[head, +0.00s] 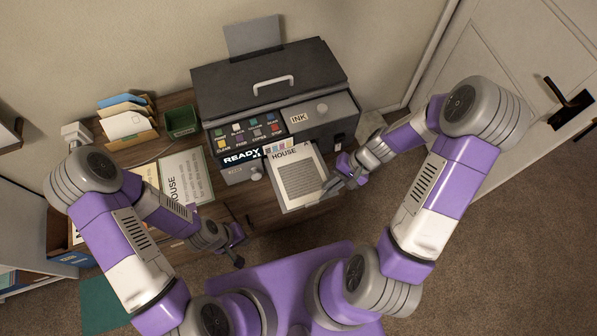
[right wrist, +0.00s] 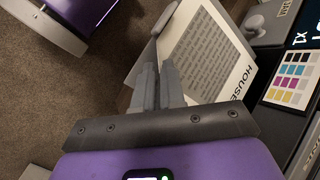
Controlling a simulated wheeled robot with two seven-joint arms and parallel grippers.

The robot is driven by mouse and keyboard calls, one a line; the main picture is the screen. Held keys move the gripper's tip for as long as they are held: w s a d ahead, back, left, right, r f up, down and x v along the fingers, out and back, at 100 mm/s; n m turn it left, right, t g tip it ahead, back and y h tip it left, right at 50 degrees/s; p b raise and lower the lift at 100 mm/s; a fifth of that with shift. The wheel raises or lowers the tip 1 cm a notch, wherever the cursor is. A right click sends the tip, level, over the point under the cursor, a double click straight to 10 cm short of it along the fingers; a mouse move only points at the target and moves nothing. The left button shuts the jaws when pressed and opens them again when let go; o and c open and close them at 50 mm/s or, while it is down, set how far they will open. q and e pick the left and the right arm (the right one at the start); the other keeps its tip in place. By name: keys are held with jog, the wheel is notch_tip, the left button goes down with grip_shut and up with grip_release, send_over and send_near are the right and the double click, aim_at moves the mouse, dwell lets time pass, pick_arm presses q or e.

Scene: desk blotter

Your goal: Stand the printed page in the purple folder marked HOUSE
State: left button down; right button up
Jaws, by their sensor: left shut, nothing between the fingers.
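The printed page (head: 302,180), headed HOUSE with a block of grey text, lies on the printer's output tray in the head view. It also shows in the right wrist view (right wrist: 207,52). My right gripper (head: 336,184) is at the page's right edge. In the right wrist view its fingers (right wrist: 158,70) are close together at the page's edge; whether they pinch the paper is unclear. My left gripper (head: 238,250) is shut and empty, low in front of the desk. I cannot make out a purple folder marked HOUSE in either view.
The dark printer (head: 268,92) has a READY display. A file holder (head: 132,143) with blue, tan and white folders stands at the back left, beside a green box (head: 181,121). Another HOUSE sheet (head: 186,177) lies on the desk. A door (head: 529,80) is at right.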

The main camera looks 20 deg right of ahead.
jog(key=shift+a+f, duration=0.2)
jog(key=shift+f, duration=0.1)
grip_shut()
jog(key=shift+r, duration=0.15)
